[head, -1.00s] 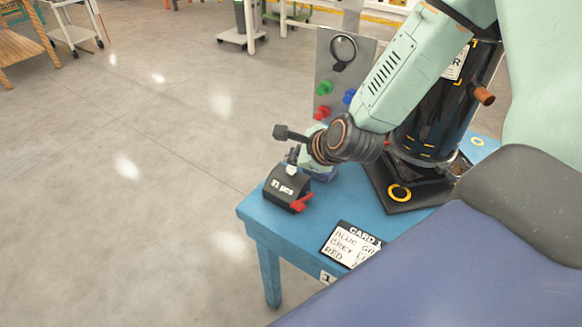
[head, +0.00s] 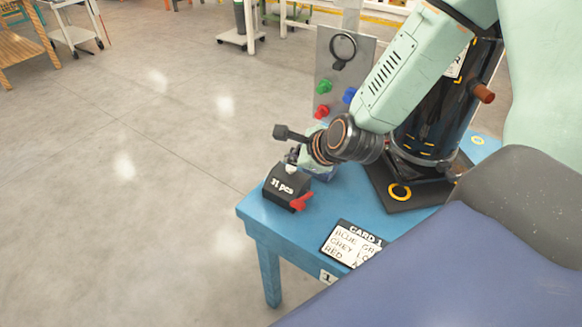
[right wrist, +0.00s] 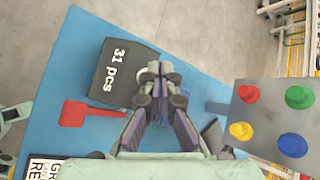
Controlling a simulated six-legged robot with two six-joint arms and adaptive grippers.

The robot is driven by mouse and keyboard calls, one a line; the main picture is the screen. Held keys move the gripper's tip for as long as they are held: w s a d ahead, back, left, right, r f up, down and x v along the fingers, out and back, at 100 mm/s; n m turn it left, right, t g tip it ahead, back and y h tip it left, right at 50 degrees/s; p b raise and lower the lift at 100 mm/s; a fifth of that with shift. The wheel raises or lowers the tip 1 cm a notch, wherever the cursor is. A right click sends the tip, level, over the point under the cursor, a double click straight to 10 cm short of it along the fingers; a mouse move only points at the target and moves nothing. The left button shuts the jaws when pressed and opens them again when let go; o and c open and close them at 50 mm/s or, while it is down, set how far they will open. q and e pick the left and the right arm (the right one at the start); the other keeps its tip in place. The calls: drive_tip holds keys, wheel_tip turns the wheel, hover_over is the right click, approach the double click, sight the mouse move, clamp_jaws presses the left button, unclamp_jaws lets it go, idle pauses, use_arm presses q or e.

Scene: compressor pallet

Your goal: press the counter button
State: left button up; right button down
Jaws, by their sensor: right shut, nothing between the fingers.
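The counter (head: 287,184) is a dark box with a sloped face reading "31 pcs" and a red lever (head: 301,202) at its side. It stands at the corner of the blue table. A small pale button (head: 292,168) shows on top of the counter. My right gripper (head: 294,154) is shut and empty, with its fingertips just over the button. In the right wrist view the closed fingertips (right wrist: 154,70) lie at the counter's edge and partly cover a pale round part (right wrist: 142,74). I cannot tell whether they touch it.
The blue table (head: 262,222) also carries a lettered card (head: 350,243) and a black cylinder (head: 435,125) on a dark base. A grey panel (right wrist: 260,95) with several coloured knobs stands behind my right wrist. Open floor lies to the left.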

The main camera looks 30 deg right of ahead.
sight(293, 170)
drive_tip(key=shift+f, duration=0.2)
drive_tip(key=shift+f+b, duration=0.6)
drive_tip(key=shift+b, duration=0.2)
idle(0.8)
drive_tip(key=shift+r, duration=0.15)
drive_tip(key=shift+r+p, duration=0.8)
drive_tip(key=shift+r, duration=0.1)
wheel_tip(293, 170, up, 5)
drive_tip(key=p, duration=0.4)
idle(0.6)
drive_tip(key=shift+f, duration=0.1)
idle(0.3)
